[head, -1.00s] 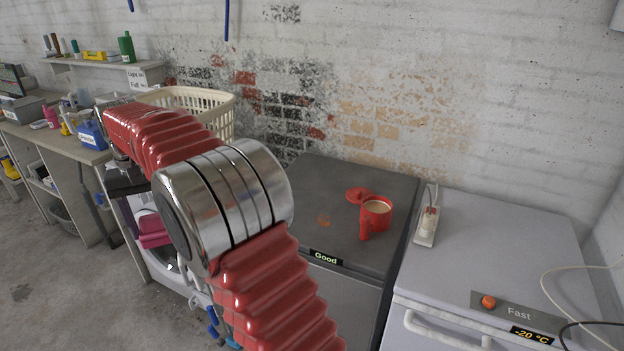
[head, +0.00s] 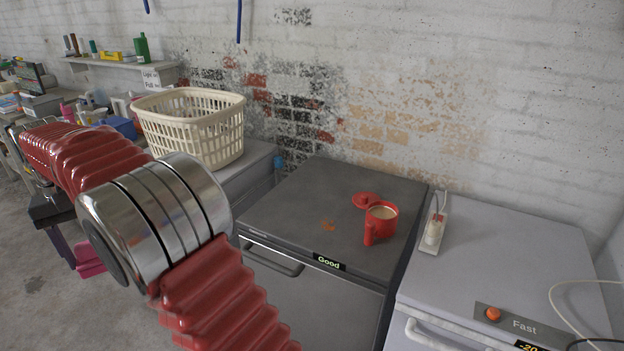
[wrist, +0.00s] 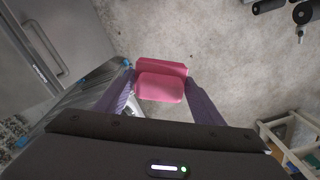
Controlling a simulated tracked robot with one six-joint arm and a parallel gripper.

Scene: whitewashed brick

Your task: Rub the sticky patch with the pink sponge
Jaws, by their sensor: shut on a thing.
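The pink sponge (wrist: 160,88) is held between the purple fingers of my gripper (wrist: 159,78) in the wrist view, above the concrete floor. In the head view the pink sponge (head: 90,262) shows at the lower left, below the dark gripper body (head: 50,208), well left of the patch and lower than the appliance top. The rest of the gripper is partly hidden by my red arm.
A red mug (head: 381,222) with a pale drink stands right of the patch, with a red lid (head: 366,201) behind it. A cream laundry basket (head: 195,130) stands to the left. A white freezer (head: 510,260) with a power strip (head: 434,228) is at right.

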